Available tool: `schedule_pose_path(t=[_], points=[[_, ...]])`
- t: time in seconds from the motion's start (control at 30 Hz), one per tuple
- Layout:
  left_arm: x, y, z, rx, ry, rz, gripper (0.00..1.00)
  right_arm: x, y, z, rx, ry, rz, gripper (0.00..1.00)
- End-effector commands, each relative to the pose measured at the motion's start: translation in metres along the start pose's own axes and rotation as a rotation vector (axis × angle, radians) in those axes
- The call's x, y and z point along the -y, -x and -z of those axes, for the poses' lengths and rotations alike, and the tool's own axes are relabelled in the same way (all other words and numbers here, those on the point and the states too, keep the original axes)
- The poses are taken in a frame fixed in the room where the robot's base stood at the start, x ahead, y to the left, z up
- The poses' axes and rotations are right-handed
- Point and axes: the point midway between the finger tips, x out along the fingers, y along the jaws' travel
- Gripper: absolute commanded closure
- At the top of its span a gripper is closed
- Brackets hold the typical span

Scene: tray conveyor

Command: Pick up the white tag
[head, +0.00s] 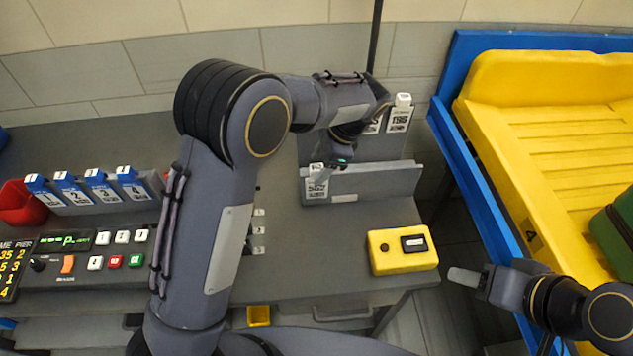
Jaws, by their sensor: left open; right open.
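White tags with black print stand in a grey two-step rack. One white tag (399,116) is at the back right, another white tag (373,126) is partly hidden beside it by my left wrist. A third white tag (317,184) stands at the left end of the front step. I cannot tell which one is the task's tag. My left gripper (337,162) is open, pointing down just above and beside the front tag's top; whether it touches is unclear. My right gripper (468,278) is open and empty, right of the table.
Blue-topped numbered tags (74,190) stand in a holder at left, behind a button panel (95,250). A yellow box (401,249) sits at the table's front right. A blue-framed yellow conveyor tray (560,130) stands at right, with a green case (616,235) on it.

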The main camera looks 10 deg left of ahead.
Motion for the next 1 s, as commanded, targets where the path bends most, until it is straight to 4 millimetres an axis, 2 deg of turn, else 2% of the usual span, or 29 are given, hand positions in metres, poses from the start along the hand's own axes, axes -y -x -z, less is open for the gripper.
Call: schedule_pose_path(t=[0.13,0.3,0.57,0.67,0.93,1.0], points=[[0.003,-0.021,0.0,0.004,0.001,-0.005,0.46,0.004,0.009,0.004,0.0,0.0,0.0,0.47],[0.003,-0.042,0.001,0.0,0.001,-0.002,0.46,0.005,0.011,0.005,0.0,0.0,0.0,0.47],[0.004,-0.046,0.002,-0.002,0.002,-0.001,0.46,0.005,0.01,0.005,0.0,0.0,0.0,0.47],[0.004,-0.046,0.002,-0.002,0.002,-0.001,0.57,0.005,0.01,0.005,0.0,0.0,0.0,0.47],[0.004,-0.045,0.002,-0.003,0.002,-0.001,0.92,0.005,0.01,0.005,0.0,0.0,0.0,0.47],[0.004,-0.045,0.002,-0.003,0.002,-0.001,0.95,0.005,0.01,0.005,0.0,0.0,0.0,0.47]])
